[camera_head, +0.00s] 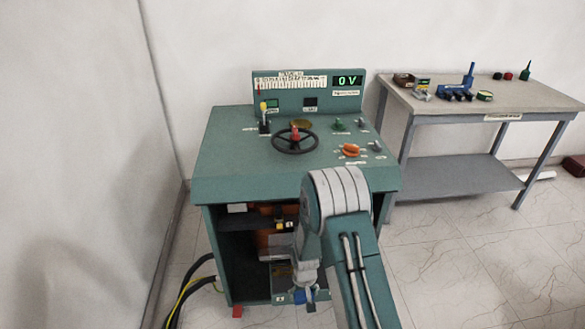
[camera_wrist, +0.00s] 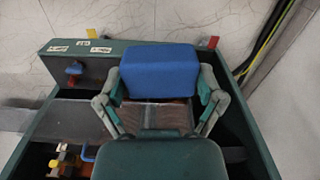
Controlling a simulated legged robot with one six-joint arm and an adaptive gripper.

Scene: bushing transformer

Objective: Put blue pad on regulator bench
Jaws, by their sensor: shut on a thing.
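The blue pad (camera_wrist: 161,72) is a blue block with rounded edges, seen in the wrist view between the two fingers of my gripper (camera_wrist: 162,90), which is shut on it. In the head view, my gripper (camera_head: 303,284) hangs low at the open front of the green regulator bench (camera_head: 235,160). A small blue patch of the pad (camera_head: 299,297) shows at its tip. The bench top carries a black handwheel (camera_head: 296,141), a yellow-tipped lever (camera_head: 264,115) and orange and green knobs. My arm hides the bench's front right.
The bench's lower cabinet (camera_head: 235,250) is open, with a shelf and parts inside. Black and yellow cables (camera_head: 192,290) run at its left. A grey side table (camera_head: 460,106) with tools stands at the right. The bench top's front left is clear.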

